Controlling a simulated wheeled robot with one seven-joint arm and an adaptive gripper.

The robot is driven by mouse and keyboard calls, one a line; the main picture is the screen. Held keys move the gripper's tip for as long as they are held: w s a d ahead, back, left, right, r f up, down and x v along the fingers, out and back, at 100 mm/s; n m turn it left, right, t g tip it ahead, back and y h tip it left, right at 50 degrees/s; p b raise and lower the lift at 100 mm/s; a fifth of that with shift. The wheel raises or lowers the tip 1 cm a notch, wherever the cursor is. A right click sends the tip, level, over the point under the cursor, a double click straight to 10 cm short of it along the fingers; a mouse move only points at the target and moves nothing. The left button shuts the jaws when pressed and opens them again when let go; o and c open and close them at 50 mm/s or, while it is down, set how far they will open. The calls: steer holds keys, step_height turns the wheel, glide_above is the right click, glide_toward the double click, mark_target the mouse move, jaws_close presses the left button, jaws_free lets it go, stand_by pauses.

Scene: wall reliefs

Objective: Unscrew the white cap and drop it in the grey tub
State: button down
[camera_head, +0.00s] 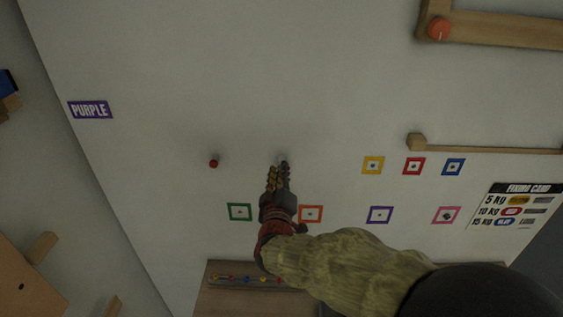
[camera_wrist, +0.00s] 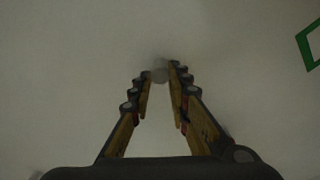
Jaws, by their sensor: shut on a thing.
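The white cap (camera_wrist: 160,70) is a small pale round piece at the wall in the wrist view. It sits between my fingertips, and their tips close on it from both sides. In the head view my gripper (camera_head: 283,165) reaches up to the wall and hides most of the cap. In the wrist view my gripper (camera_wrist: 160,72) shows its two fingers slanting together toward the cap. I cannot tell whether the cap is still seated on the wall. I cannot make out the grey tub in either view.
A red knob (camera_head: 214,163) stands on the wall left of my gripper. Colored square frames, such as the orange one (camera_head: 311,214) and green one (camera_head: 240,212), line the wall. A wooden shelf (camera_head: 212,297) with small colored pieces is below. A wooden rail (camera_head: 490,149) is at right.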

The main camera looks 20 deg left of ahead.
steer(key=shift+f, duration=0.1)
steer(key=n+p, duration=0.4)
steer(key=n, duration=0.1)
steer(key=shift+s+f+p, duration=0.1)
steer(key=shift+f+p, duration=0.05)
steer(key=shift+p, duration=0.25)
steer(key=n+p, duration=0.4)
steer(key=n, duration=0.1)
